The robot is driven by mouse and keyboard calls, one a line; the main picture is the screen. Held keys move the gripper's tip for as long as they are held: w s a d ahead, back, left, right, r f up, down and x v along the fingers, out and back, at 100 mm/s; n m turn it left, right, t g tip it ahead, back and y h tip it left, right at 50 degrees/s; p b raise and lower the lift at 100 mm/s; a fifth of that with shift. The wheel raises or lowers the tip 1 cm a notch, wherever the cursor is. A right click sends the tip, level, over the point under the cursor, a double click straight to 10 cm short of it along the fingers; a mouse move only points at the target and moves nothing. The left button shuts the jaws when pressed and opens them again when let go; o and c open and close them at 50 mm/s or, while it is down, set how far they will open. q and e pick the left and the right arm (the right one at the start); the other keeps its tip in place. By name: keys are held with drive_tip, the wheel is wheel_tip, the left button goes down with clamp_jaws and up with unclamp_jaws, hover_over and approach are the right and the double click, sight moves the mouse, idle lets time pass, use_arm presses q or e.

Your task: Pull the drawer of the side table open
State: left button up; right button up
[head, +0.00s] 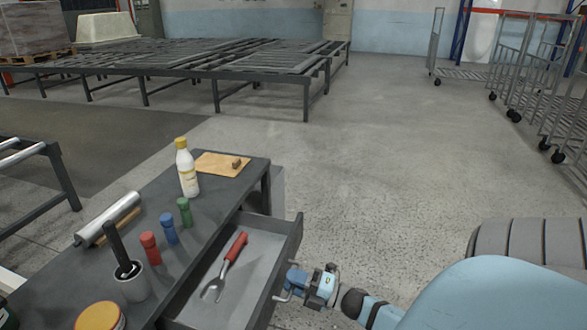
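The dark grey side table (75,265) stands at the lower left of the head view. Its drawer (246,290) is pulled out toward the right, with its light grey inside showing. A fork-like tool with a red handle (236,247) lies in the drawer. My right gripper (293,281) is at the drawer's outer front, around the middle of the metal bar handle (281,298), and looks shut on it. The fingertips are small and partly hidden. My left gripper is not in view.
On the tabletop are a white bottle (187,170), a board (219,164), red, blue and green small bottles (169,228), a roll (108,219), a cup (132,284) and a yellow-lidded jar (100,317). The floor (370,190) right of the table is clear.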

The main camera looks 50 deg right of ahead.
drive_tip(key=shift+o, duration=0.2)
use_arm(q)
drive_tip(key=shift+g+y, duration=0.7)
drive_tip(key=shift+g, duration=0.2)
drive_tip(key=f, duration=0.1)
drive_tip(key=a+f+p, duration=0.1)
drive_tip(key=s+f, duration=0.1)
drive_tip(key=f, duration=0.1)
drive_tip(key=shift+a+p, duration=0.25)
drive_tip(key=shift+p, duration=0.1)
use_arm(e)
drive_tip(key=v, duration=1.3)
drive_tip(key=shift+s+d, duration=0.2)
drive_tip(key=shift+s, duration=0.15)
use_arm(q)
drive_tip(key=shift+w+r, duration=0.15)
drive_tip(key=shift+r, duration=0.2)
